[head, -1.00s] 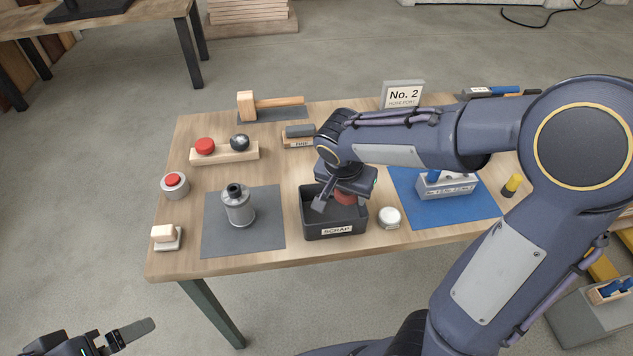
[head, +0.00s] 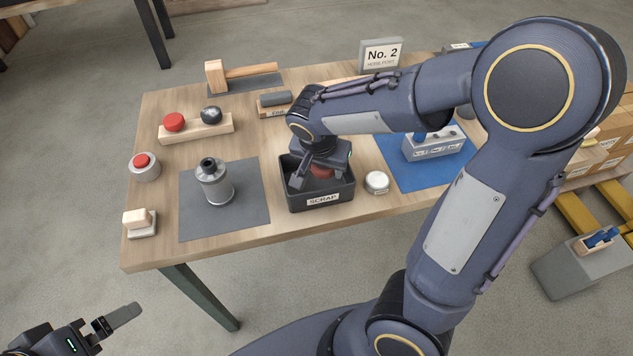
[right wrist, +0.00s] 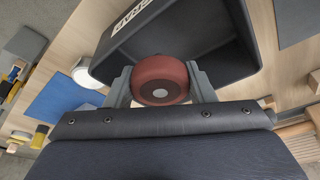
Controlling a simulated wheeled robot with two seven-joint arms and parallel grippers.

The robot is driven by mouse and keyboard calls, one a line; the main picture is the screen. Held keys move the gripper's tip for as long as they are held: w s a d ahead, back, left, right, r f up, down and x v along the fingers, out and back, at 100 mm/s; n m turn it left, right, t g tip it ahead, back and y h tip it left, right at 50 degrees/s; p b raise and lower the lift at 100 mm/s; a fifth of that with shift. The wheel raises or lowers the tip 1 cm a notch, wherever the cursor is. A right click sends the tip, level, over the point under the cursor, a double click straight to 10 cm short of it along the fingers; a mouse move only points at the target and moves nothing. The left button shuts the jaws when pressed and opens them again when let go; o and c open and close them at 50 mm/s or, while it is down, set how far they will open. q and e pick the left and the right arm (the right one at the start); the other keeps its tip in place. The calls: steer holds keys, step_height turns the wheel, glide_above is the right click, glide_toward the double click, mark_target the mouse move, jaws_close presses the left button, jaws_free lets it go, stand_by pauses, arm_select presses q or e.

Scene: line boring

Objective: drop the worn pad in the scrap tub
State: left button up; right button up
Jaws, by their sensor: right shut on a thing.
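The worn pad (right wrist: 160,80) is a round, dull red piece with a grey centre spot. My right gripper (right wrist: 160,88) is shut on it, one finger on each side in the right wrist view. In the head view the pad (head: 321,171) shows partly below the right gripper (head: 312,178), at the mouth of the scrap tub. The scrap tub (head: 320,199) is a dark open box labelled SCRAP on the wooden table. Its inside is partly hidden by my gripper. My left gripper (head: 118,322) is at the lower left, off the table; its finger gap is unclear.
A grey mat (head: 247,205) with a metal canister (head: 215,184) lies left of the tub. A white round tin (head: 377,182) stands close to its right. A blue mat (head: 405,178) holds a labelled block (head: 435,147). A wooden rack (head: 196,132) carries red and black knobs.

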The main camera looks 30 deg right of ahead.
steer(key=o, duration=1.3)
steer(key=shift+r, duration=0.15)
steer(key=v, duration=0.7)
steer(key=shift+s+a+r, duration=0.15)
steer(key=shift+r, duration=0.15)
steer(key=s+n+t+y, duration=0.1)
steer(key=s+n+y, duration=0.1)
steer(key=s, duration=0.3)
steer(key=s+a+n+t+y, duration=0.1)
steer(key=s+n+y, duration=0.1)
steer(key=s, duration=0.3)
steer(key=s+a+n+t+y, duration=0.1)
steer(key=s+n+y, duration=0.1)
steer(key=s, duration=0.3)
steer(key=shift+s+a+f+n, duration=0.2)
steer(key=shift+f+n, duration=0.15)
steer(key=shift+n, duration=0.55)
